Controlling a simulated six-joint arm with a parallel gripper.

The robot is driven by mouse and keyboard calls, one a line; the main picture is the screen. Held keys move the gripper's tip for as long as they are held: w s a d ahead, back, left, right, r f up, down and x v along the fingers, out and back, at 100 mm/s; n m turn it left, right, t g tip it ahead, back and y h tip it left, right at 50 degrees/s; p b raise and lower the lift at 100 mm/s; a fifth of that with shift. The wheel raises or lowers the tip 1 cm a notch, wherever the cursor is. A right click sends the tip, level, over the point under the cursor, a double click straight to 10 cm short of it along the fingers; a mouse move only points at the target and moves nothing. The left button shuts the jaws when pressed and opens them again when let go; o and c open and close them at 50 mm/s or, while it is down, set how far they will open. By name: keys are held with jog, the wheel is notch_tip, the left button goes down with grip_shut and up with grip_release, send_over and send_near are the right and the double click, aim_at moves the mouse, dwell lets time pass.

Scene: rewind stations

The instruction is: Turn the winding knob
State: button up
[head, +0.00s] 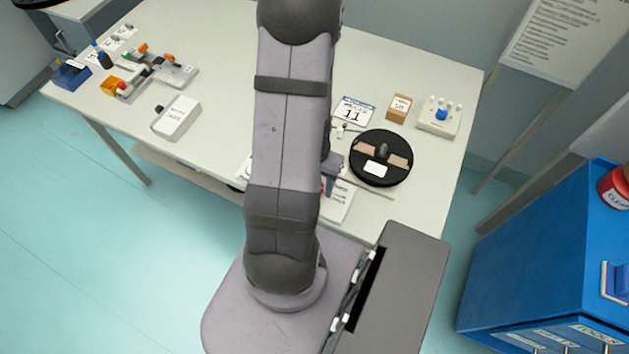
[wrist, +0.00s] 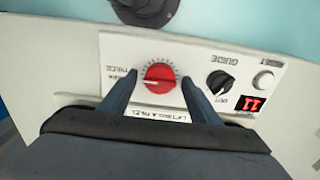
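A red round knob (wrist: 160,77) with a white pointer and a printed scale sits on a white panel (wrist: 84,50) in the wrist view. I cannot read a label that names it the winding knob. My gripper (wrist: 158,77) is open, with one finger on each side of the red knob and a visible gap to it on both sides. I cannot tell how deep the fingertips reach along the knob.
A black knob (wrist: 221,83) marked GUIDE, a white button (wrist: 263,80) and a red display (wrist: 251,105) sit right of the red knob. A black disc (head: 381,178) lies on the table (head: 225,60) in the head view. A white box (head: 176,117) lies left of my arm.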

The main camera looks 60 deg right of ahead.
jog(key=shift+r+b, duration=0.35)
jog(key=shift+r, duration=3.3)
jog(key=shift+s+a+n, duration=0.1)
jog(key=shift+a+n, duration=0.2)
jog(key=shift+n, duration=0.1)
jog(key=s+a+n+y, duration=0.2)
jog(key=a, duration=0.3)
jog(key=w+a+r+n+h, duration=0.1)
jog(key=w+a+r+n, duration=0.2)
jog(key=w+a+n, duration=0.4)
jog(key=w+a+r+n+h, duration=0.1)
jog(key=w+a+r+n, duration=0.3)
jog(key=w+a+n, duration=0.4)
jog(key=w+a, duration=0.1)
jog(key=a, duration=0.5)
jog(key=shift+a+r, duration=0.15)
jog(key=shift+a, duration=0.05)
jog(key=shift+w, duration=0.1)
